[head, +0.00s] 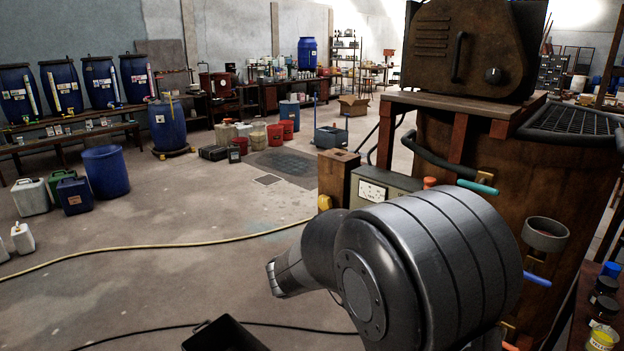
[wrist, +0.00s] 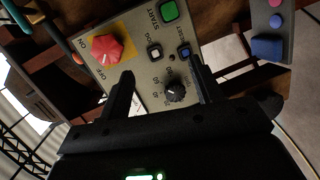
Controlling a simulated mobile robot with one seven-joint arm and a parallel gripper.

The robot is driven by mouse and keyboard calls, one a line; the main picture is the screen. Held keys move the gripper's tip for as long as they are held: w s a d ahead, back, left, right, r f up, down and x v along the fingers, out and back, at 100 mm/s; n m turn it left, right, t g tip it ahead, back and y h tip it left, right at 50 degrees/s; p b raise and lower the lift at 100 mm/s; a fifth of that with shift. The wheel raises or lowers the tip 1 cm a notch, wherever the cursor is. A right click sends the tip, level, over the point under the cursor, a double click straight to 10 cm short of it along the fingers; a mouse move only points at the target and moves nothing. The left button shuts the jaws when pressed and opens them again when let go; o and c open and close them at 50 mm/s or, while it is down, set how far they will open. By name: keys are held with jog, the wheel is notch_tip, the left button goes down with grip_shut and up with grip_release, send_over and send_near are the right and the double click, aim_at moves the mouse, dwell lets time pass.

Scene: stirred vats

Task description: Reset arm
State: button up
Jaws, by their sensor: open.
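My gripper (wrist: 161,68) shows in the wrist view with its two black fingers apart and nothing between them. The fingers point at a grey control panel (wrist: 140,70), with the black dial (wrist: 174,91) between them in the picture. The right fingertip appears close to the blue RESET button (wrist: 184,51); I cannot tell whether it touches. In the head view my grey arm fills the lower middle and hides my gripper.
The panel has a red knob (wrist: 106,47) and a green START button (wrist: 168,11). A rusty vat (head: 460,170) stands at the right, with a cup holder (head: 545,233) on its side. A yellow hose (head: 130,248) crosses the floor. Blue barrels (head: 105,172) stand at left; the middle floor is mostly clear.

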jog(key=s+d+m+g+y, duration=0.2)
jog(key=s+d+g+y, duration=0.15)
jog(key=s, duration=0.55)
jog(key=s+d+m+g+y, duration=0.2)
jog(key=s+d, duration=0.2)
jog(key=s, duration=0.4)
jog(key=s+a+r+t+y, duration=0.1)
jog(key=s+a+y, duration=0.2)
jog(key=s, duration=0.3)
jog(key=s+a+r+m+t+y, duration=0.1)
jog(key=s+a+y, duration=0.1)
jog(key=s+y, duration=0.2)
jog(key=shift+s+a+r+m, duration=0.3)
jog(key=shift+s+a, duration=0.1)
jog(key=shift+s, duration=0.5)
jog(key=shift+o, duration=0.4)
jog(key=shift+y, duration=0.25)
